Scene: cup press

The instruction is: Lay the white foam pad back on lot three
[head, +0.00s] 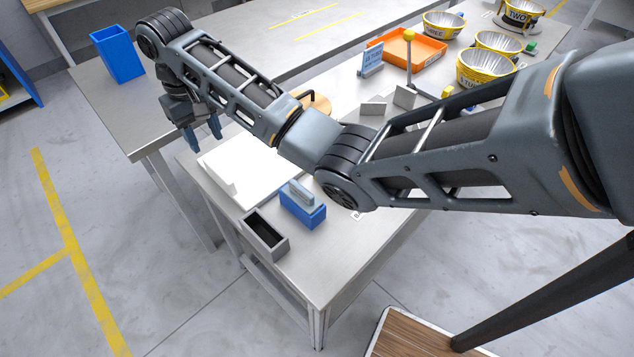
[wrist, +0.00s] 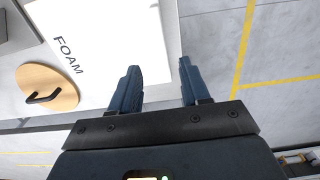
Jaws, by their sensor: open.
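A white sheet marked FOAM (wrist: 95,45) lies flat on the near steel table; it shows in the head view (head: 262,172) under my arm. A low white block (head: 216,176) stands along its left edge; I cannot tell which of these is the foam pad. A yellow-banded foil cup (head: 442,24) at the back right has a label that seems to read THREE. My gripper (head: 203,141) is open and empty, over the table's left edge beside the sheet. The wrist view shows its fingers (wrist: 163,88) apart, with table edge and floor between them.
A round wooden lid with a dark handle (wrist: 48,88) is beside the sheet. A blue block (head: 303,207) and an open grey box (head: 264,233) stand at the front. An orange tray (head: 415,55), a blue sign (head: 371,58) and other foil cups (head: 484,72) are further back.

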